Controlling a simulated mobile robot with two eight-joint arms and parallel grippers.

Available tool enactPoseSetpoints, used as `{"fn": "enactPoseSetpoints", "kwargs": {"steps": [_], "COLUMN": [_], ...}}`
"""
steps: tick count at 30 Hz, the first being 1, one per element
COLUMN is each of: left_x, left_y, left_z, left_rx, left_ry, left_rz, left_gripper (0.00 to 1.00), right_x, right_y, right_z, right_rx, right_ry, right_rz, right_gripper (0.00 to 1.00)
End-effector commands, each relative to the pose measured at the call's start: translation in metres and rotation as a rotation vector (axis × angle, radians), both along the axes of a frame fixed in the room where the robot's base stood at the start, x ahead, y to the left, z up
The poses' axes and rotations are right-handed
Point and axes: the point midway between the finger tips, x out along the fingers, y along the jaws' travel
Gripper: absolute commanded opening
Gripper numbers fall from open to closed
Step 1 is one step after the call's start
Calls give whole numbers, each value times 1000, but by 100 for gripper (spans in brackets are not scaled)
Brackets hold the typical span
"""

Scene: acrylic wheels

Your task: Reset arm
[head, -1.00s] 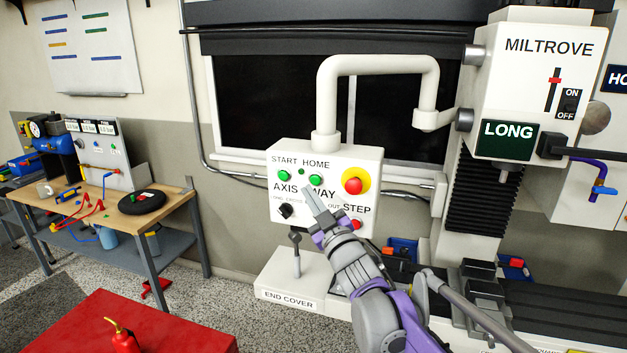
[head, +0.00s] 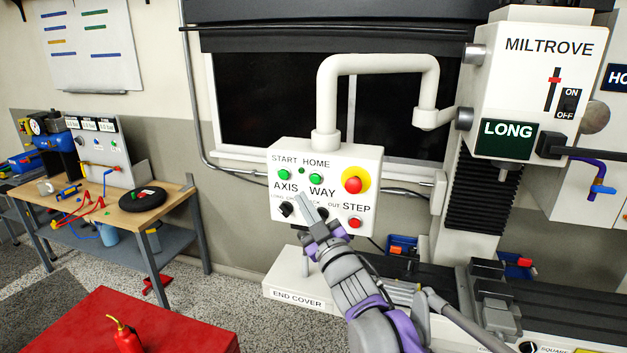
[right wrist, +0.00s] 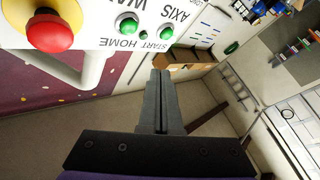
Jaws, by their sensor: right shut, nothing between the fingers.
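My right gripper (head: 304,203) is in front of the lower part of the white control panel (head: 274,222). Its fingers are shut with nothing between them and point up and left, covering part of the panel's lower labels. The right wrist view shows the closed fingers (right wrist: 160,78) with the panel's green buttons (right wrist: 128,25) and red emergency button (right wrist: 50,32) beyond. I cannot tell whether the fingertips touch the panel. My left gripper is not in view.
The milling machine (head: 487,60) stands at the right, with its bed below. A red tabletop (head: 170,325) with a red oil can (head: 126,340) is at the front left. A wooden workbench (head: 110,205) is further left.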

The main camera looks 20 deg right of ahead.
Motion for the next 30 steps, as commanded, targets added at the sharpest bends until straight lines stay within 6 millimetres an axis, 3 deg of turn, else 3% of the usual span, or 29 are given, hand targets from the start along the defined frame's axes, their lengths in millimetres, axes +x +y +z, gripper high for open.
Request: {"fn": "enactPoseSetpoints", "kwargs": {"steps": [5,8,11,14,18,21,25,30], "left_x": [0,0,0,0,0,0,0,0], "left_y": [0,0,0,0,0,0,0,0], "left_z": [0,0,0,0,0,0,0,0], "left_rx": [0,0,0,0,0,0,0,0], "left_ry": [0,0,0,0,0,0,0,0], "left_rz": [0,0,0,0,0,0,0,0], "left_gripper": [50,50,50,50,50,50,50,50], "right_x": [-7,-25,-59,-107,-180,-229,-276,-303], "right_y": [-5,-17,-31,-38,-35,-28,-19,-13], "right_z": [-11,-40,-91,-152,-228,-270,-305,-322], "right_rx": [21,68,140,212,293,332,362,375], "right_ry": [54,186,393,628,928,1107,1271,1364], "right_rz": [-27,-88,-167,-236,-292,-313,-321,-322], "right_gripper": [0,0,0,0,0,0,0,0]}}
